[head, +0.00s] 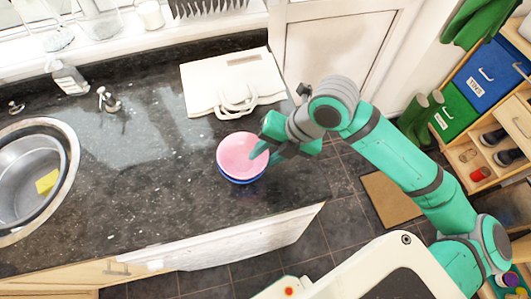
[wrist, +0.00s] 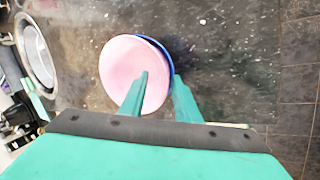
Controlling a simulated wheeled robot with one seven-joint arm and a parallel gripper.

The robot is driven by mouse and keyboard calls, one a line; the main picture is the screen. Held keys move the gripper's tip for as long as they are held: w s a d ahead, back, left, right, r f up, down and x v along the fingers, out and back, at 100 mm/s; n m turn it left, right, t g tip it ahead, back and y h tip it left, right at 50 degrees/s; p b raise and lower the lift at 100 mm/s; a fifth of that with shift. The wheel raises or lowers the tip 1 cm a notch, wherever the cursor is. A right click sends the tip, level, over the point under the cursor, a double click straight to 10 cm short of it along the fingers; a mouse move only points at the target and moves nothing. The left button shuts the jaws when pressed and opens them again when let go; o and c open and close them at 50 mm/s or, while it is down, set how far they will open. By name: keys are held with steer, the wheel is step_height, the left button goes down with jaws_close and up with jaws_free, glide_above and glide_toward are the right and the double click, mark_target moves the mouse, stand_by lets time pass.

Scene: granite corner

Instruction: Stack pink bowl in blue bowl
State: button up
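The pink bowl (head: 238,153) sits inside the blue bowl (head: 243,181) on the dark granite counter. Only a blue edge shows below the pink rim at the front and right. In the wrist view the pink bowl (wrist: 122,70) covers most of the blue bowl (wrist: 166,58). My gripper (head: 263,157) is at the right side of the bowls. In the wrist view my gripper (wrist: 160,78) has its fingers apart, one over the inside of the pink bowl and one just outside the rims. Contact with the rims cannot be made out.
A white bag (head: 225,82) with handles lies behind the bowls. A round metal sink (head: 33,165) with a yellow sponge (head: 47,182) is at the left. The counter (head: 140,185) between sink and bowls is clear. The counter's edge is close in front and right of the bowls.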

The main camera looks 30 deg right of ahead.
steer(key=shift+w+r, duration=0.1)
steer(key=shift+r, duration=0.2)
steer(key=v, duration=1.2)
stand_by(0.4)
